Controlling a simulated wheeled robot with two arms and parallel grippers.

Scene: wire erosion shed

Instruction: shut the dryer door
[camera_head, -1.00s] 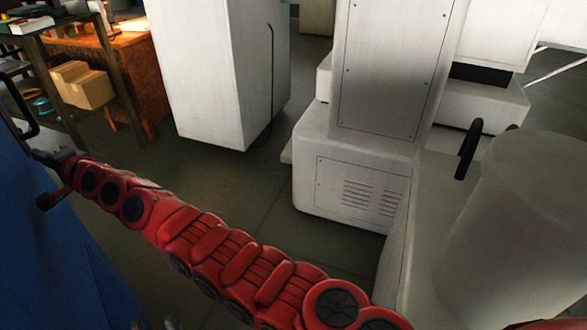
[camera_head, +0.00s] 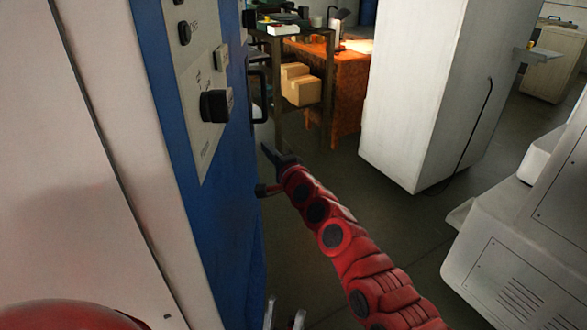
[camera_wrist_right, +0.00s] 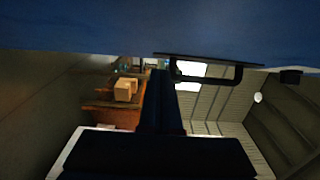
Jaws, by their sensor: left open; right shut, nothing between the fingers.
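The blue front of a tall cabinet (camera_head: 236,220), which I take to be the dryer door, stands at left in the head view, seen steeply from the side. Its black bar handle (camera_head: 262,97) is on the far part. How far the door stands open cannot be told. My right gripper (camera_head: 268,152) is shut and empty, beside the blue face just below the handle. In the right wrist view the blue surface (camera_wrist_right: 80,28) spans the top, and the handle (camera_wrist_right: 212,84) lies just right of my dark fingers (camera_wrist_right: 158,78). My left gripper (camera_head: 285,312) is open, low by the blue face.
A control panel with black knobs (camera_head: 215,105) is on the blue front, beside a white side panel (camera_head: 75,170). A shelf with cardboard boxes (camera_head: 302,88) stands behind. A white cabinet (camera_head: 415,95) and white machine (camera_head: 520,250) stand right, with open floor between.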

